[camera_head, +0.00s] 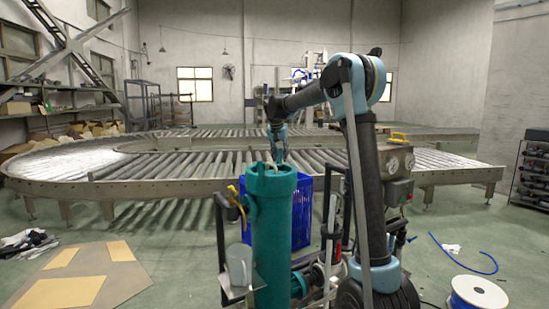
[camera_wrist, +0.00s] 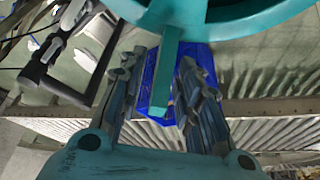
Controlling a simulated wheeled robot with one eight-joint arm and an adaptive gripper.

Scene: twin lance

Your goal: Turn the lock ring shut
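The teal lock ring (camera_head: 270,181) sits on top of an upright teal cylinder (camera_head: 271,250) in the head view. In the wrist view part of the ring's round rim (camera_wrist: 235,22) fills the top. A straight teal lever (camera_wrist: 165,72) sticks out from it towards my gripper. My gripper (camera_wrist: 160,58) is open, one finger on each side of the lever, with gaps showing on both sides. In the head view my gripper (camera_head: 279,150) points down at the far side of the ring, its fingertips partly hidden.
A blue crate (camera_head: 304,205) stands behind the cylinder; it also shows below the lever in the wrist view (camera_wrist: 152,92). A roller conveyor (camera_head: 130,185) runs behind. A cart frame with a yellow-handled item (camera_head: 237,194) is close left. A blue hose spool (camera_head: 477,292) lies front right.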

